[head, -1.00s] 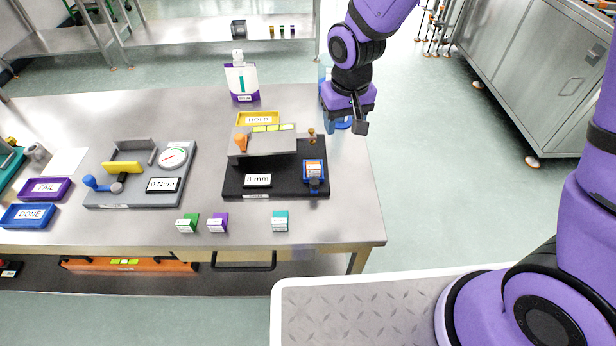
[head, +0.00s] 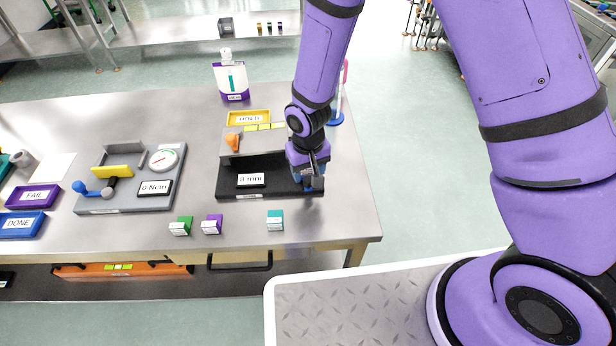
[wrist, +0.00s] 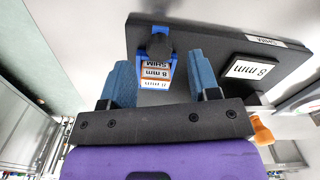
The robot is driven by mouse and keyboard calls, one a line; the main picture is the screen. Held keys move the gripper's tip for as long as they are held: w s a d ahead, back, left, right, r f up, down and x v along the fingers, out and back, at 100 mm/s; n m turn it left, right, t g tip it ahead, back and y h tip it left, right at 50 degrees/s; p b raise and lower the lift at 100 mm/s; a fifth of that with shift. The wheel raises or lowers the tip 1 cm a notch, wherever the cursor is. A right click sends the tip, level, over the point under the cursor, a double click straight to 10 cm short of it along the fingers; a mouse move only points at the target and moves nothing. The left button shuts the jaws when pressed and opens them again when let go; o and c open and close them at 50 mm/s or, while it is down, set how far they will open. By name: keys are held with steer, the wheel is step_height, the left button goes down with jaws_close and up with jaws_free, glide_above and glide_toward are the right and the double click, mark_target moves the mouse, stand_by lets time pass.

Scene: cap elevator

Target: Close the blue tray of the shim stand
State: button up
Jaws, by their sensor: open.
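The blue tray (wrist: 142,67) shows there with a dark round knob (wrist: 159,46) and orange-and-white labels reading 8 mm SHIM (wrist: 155,72). My gripper (head: 309,172) is over the stand's right end and mostly hides the tray in the head view. In the wrist view my gripper (wrist: 161,75) is open, its blue fingers either side of the tray; contact cannot be told.
A yellow HOLD tray (head: 249,117) and a white-and-purple bottle (head: 231,82) stand behind. Small green (head: 181,226), purple (head: 212,224) and teal (head: 275,220) boxes lie in front. A grey gauge fixture (head: 125,200) stands to the left. The table's right edge is close to the stand.

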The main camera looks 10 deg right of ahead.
mark_target(308, 180)
steer(key=shift+f, duration=1.65)
steer(key=shift+c, duration=0.2)
jaws_close()
steer(key=w, duration=0.8)
steer(key=shift+d, duration=0.15)
steer(key=shift+o, duration=0.2)
jaws_free()
steer(key=shift+s, duration=0.1)
